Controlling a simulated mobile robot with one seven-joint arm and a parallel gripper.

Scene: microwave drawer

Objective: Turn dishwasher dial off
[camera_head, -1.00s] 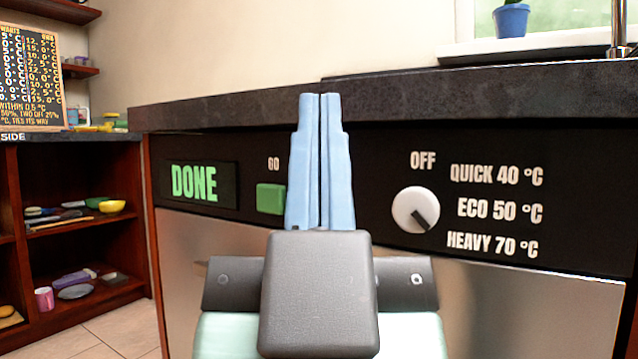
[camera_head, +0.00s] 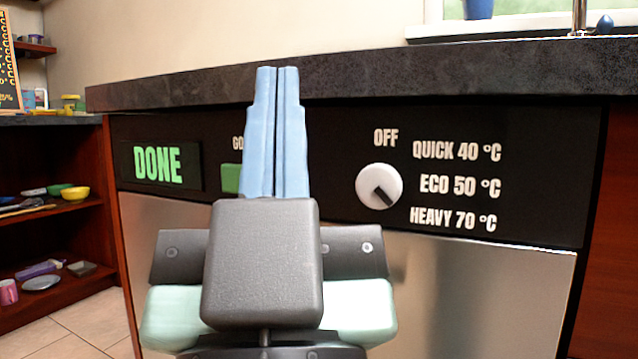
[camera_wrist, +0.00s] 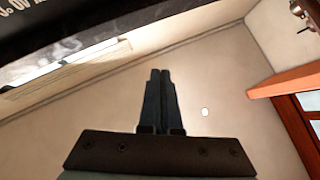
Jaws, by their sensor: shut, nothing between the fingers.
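The dishwasher dial (camera_head: 379,186) is a round white knob on the black control panel, below the word OFF. Its dark pointer mark points to the lower right, towards the HEAVY 70 °C label (camera_head: 453,218). My gripper (camera_head: 277,72) has two blue fingers, pressed together and pointing up. In the head view it is left of the dial, apart from it, with its tips higher than the dial and overlapping the countertop edge. In the wrist view the shut fingers (camera_wrist: 160,75) show dark with nothing between them. The dial cannot be made out there.
A green DONE display (camera_head: 158,164) is at the panel's left. A green button (camera_head: 231,178) is partly hidden behind my fingers. The dark countertop (camera_head: 400,72) overhangs the panel. Wooden shelves (camera_head: 60,225) with dishes stand at the left.

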